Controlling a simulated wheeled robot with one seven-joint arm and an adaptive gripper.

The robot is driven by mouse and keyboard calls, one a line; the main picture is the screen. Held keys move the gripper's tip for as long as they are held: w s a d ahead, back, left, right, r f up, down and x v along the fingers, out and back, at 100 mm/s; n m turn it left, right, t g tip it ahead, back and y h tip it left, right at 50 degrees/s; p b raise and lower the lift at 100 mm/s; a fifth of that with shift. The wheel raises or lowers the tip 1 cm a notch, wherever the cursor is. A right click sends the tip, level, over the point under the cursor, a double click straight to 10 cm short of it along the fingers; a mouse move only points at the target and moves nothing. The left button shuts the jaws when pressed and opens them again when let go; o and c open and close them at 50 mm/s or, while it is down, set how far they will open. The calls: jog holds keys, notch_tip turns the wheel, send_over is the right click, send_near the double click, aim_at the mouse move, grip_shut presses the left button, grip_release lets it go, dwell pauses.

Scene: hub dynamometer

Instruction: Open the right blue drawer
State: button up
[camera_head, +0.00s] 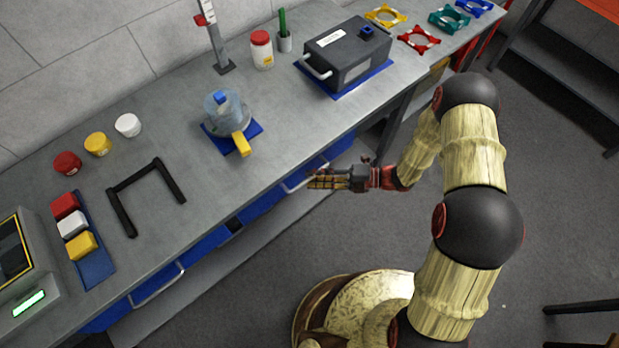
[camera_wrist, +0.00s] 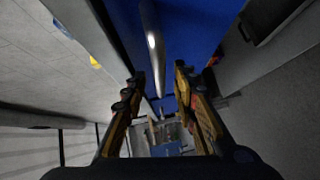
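The right blue drawer (camera_head: 338,150) is under the bench front, and it looks shut. Its pale bar handle (camera_head: 293,187) is partly hidden by my gripper (camera_head: 322,180). In the wrist view the blue drawer front (camera_wrist: 205,28) fills the upper middle. The bar handle (camera_wrist: 152,45) runs from the top edge down to the gap between my fingers. My gripper (camera_wrist: 158,76) is open, with its fingers apart on either side of the handle's line. I see no clear contact with the handle.
A left blue drawer with its handle (camera_head: 157,287) is further along the bench. Floor in front is clear.

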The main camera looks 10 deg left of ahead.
jog(key=shift+s+a+f, duration=0.1)
jog(key=shift+a+f, duration=0.05)
jog(key=shift+a, duration=0.85)
jog(key=shift+c, duration=1.3)
jog(key=c, duration=0.4)
grip_shut()
